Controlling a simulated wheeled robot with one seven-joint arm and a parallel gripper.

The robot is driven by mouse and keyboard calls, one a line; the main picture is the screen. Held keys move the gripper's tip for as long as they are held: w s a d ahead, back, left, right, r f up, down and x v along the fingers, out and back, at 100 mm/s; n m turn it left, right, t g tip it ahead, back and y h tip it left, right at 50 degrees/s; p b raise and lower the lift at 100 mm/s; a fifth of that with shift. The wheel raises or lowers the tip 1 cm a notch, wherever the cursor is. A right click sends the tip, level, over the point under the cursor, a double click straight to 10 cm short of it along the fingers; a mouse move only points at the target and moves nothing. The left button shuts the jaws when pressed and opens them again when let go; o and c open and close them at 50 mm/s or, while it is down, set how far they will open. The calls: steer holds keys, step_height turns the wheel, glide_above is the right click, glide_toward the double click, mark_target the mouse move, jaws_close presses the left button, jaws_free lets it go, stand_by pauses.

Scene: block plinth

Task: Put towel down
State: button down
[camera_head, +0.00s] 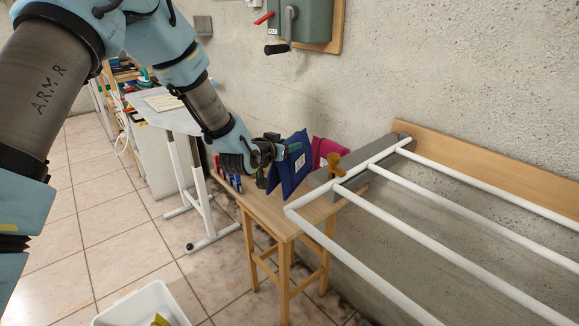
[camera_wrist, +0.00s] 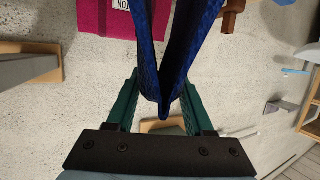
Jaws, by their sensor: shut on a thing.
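A dark blue towel (camera_head: 288,168) with a pale label hangs folded from my gripper (camera_head: 270,150), over the small wooden table (camera_head: 268,213). I cannot tell whether its lower edge touches the tabletop. In the wrist view the blue towel (camera_wrist: 166,60) runs between the green fingers of my gripper (camera_wrist: 161,98), which is shut on its fold. A pink towel (camera_head: 325,149) stands just right of the blue one, partly hidden by it. The pink towel (camera_wrist: 95,20) also shows in the wrist view, with a white label.
A white tubular rack (camera_head: 370,205) with a grey end block (camera_head: 348,171) lies close on the right. Red and blue items (camera_head: 228,175) stand at the table's left end. A white-legged desk (camera_head: 175,120) is farther left. A white bin (camera_head: 125,305) sits on the tiled floor.

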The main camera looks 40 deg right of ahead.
step_height(320, 180, down, 7)
steer(key=p, duration=0.1)
steer(key=shift+p, duration=0.4)
steer(key=shift+c, duration=1.4)
jaws_free()
steer(key=shift+a, duration=0.15)
steer(key=b+v, duration=0.3)
steer(key=v, duration=0.8)
steer(key=shift+a+r, duration=0.25)
steer(key=shift+a, duration=0.1)
steer(key=shift+s, duration=0.1)
